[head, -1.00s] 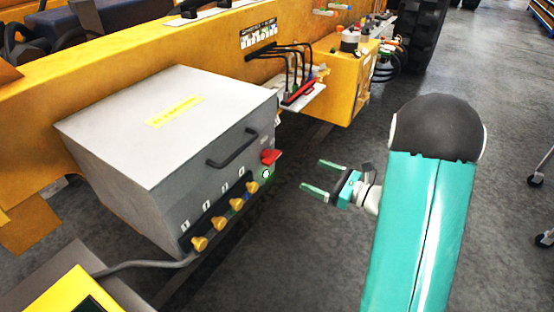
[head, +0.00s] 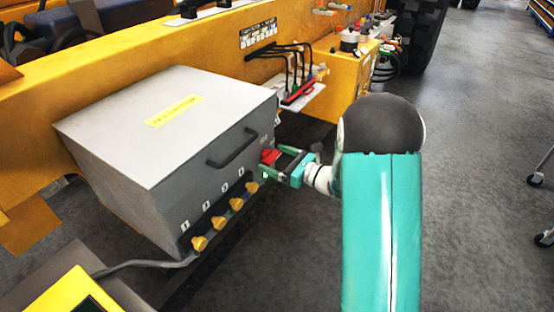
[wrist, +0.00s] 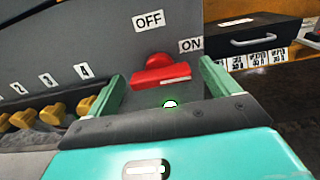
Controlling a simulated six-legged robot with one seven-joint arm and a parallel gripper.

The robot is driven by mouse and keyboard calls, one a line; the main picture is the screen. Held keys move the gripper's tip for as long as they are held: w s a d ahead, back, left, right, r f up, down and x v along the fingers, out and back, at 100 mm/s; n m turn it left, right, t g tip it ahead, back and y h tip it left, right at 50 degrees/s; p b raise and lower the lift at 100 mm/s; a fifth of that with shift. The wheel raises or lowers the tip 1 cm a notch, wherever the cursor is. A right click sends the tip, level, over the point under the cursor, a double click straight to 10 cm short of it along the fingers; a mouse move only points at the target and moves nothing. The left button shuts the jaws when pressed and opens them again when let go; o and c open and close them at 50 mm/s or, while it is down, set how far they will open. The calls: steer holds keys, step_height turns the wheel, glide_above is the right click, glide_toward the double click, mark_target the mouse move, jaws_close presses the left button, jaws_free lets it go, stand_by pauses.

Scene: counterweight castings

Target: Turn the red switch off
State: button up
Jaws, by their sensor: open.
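The red switch (head: 269,156) is on the front face of the grey control box (head: 160,120), near its right end. In the wrist view the red switch (wrist: 160,72) has its handle lying roughly level, pointing toward the side of the ON label (wrist: 190,45); the OFF label (wrist: 148,20) is above it. My gripper (head: 277,163) is open, with its green fingers on either side of the switch. It also shows in the wrist view (wrist: 160,82). I cannot tell whether a finger touches the switch. A lit green lamp (wrist: 170,104) is below the switch.
Several yellow knobs (head: 218,222) line the box front left of the switch, under numbered labels. A black handle (head: 232,148) sticks out above them. A cable bank with a red bar (head: 299,91) is behind. Open grey floor (head: 470,200) lies to the right.

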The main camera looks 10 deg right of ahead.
steer(key=c, duration=1)
steer(key=shift+n, duration=0.4)
steer(key=n, duration=0.8)
steer(key=shift+s, duration=0.1)
steer(key=n, duration=0.4)
steer(key=shift+f, duration=0.1)
steer(key=n, duration=0.5)
